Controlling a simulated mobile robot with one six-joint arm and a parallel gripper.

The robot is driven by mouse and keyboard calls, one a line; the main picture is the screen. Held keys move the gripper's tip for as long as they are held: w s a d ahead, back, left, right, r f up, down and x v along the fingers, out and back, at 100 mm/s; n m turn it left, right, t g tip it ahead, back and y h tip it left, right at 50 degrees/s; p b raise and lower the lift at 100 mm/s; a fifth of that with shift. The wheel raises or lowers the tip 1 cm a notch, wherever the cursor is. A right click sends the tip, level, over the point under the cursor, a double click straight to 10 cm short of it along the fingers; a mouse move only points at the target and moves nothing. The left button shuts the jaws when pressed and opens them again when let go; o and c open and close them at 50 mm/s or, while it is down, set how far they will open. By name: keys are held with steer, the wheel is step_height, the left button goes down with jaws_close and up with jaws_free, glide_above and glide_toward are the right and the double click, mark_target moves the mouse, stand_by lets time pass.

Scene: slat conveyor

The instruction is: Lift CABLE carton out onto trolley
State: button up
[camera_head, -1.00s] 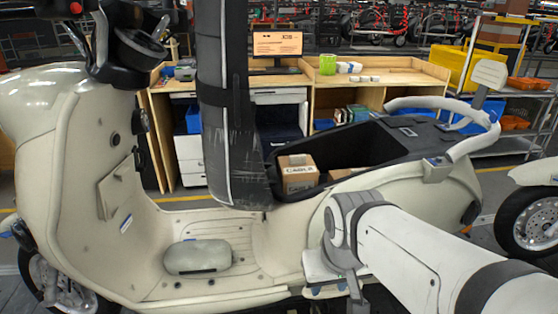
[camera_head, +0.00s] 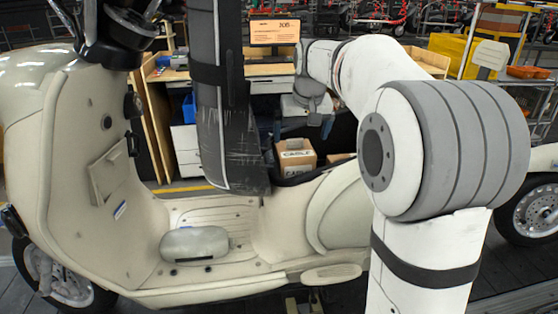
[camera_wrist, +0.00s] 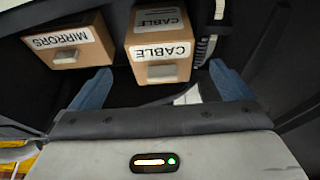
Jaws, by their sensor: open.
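The CABLE carton (camera_head: 296,157) is a brown box with a white label. It sits in the open storage bay under the raised seat of the cream scooter. In the wrist view the CABLE carton (camera_wrist: 158,50) shows its labelled top and front, with a pale tab on the front. My gripper (camera_head: 300,128) is just above the carton in the head view. In the wrist view my gripper (camera_wrist: 162,82) is open and empty, its blue fingers apart on either side of the carton's near end. I cannot make out the trolley with certainty.
A MIRRORS carton (camera_wrist: 70,42) lies left of the CABLE carton in the wrist view, close to the left finger. The raised black seat (camera_head: 228,100) stands just left of my gripper. Dark bay walls surround the cartons. A wooden workbench (camera_head: 420,58) stands behind.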

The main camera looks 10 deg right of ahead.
mark_target(295, 140)
steer(key=w, duration=0.4)
steer(key=shift+r, duration=0.1)
steer(key=shift+w, duration=0.35)
steer(key=x, duration=0.7)
steer(key=shift+w+f, duration=0.1)
steer(key=shift+f, duration=0.15)
steer(key=shift+c, duration=0.4)
steer(key=c, duration=0.9)
